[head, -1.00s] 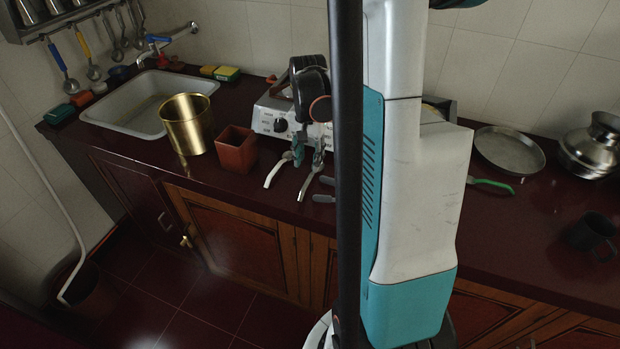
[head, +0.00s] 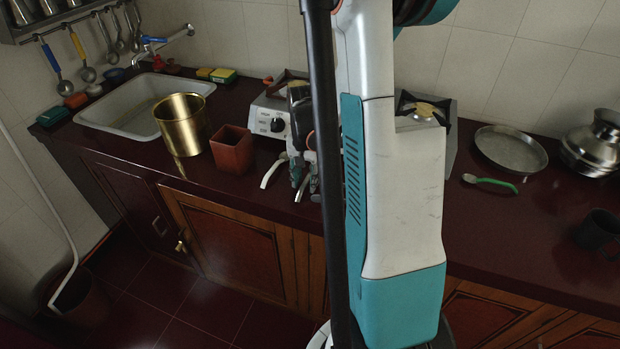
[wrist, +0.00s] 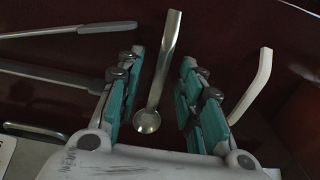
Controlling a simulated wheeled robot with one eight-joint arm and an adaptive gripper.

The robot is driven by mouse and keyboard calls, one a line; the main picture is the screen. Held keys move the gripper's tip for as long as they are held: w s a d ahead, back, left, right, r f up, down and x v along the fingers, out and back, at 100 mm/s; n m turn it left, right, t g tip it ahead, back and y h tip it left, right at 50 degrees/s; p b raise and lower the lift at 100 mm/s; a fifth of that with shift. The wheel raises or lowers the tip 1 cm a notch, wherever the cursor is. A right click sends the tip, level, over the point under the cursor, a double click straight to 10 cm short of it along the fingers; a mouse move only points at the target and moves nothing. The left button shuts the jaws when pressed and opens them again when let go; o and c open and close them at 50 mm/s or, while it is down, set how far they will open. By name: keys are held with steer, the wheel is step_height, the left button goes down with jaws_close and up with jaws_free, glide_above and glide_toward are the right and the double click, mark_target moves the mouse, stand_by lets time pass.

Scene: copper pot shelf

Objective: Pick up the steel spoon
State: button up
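The steel spoon (wrist: 157,80) lies on the dark red counter in the wrist view, its bowl near my gripper's palm and its handle pointing away. My gripper (wrist: 164,75) is open, with one teal-padded finger on each side of the spoon and visible gaps between. In the head view my gripper (head: 303,176) is low over the counter in front of the stove. The spoon's handle (head: 301,190) shows there near the front edge; its bowl is hidden by the gripper.
A terracotta square pot (head: 232,151), brass pot (head: 182,124) and stove (head: 268,120) stand nearby. The right counter holds a steel plate (head: 510,149) and green-handled utensil (head: 490,181).

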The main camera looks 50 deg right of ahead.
jaws_close()
steer(key=shift+r, duration=0.1)
